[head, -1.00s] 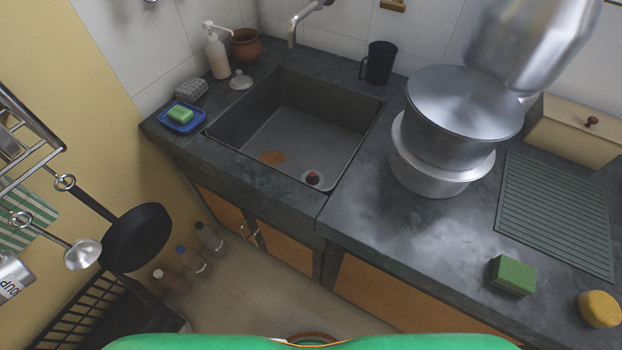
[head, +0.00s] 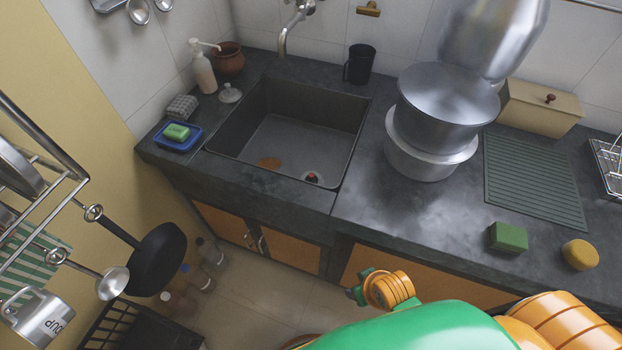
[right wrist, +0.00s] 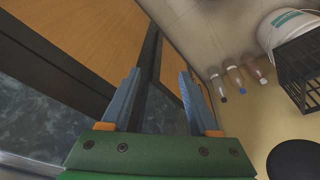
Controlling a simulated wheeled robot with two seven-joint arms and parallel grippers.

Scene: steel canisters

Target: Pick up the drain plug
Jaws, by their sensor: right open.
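The drain plug (head: 312,177) is a small dark red piece at the drain in the near right part of the grey sink basin (head: 290,140). A rusty orange patch (head: 269,162) lies on the basin floor to its left. In the right wrist view my right gripper (right wrist: 160,80) is open and empty, its two blue-grey fingers apart in front of the wooden cabinet fronts (right wrist: 85,35), well away from the plug. In the head view my green and orange arm shows at the bottom, outside the sink. My left gripper is not in view.
Stacked steel pots (head: 440,120) stand right of the sink. A faucet (head: 290,30) hangs over its back edge. A soap dish (head: 178,136) sits at the left, and a green sponge (head: 508,237) on the right counter. Bottles (head: 195,280) stand on the floor.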

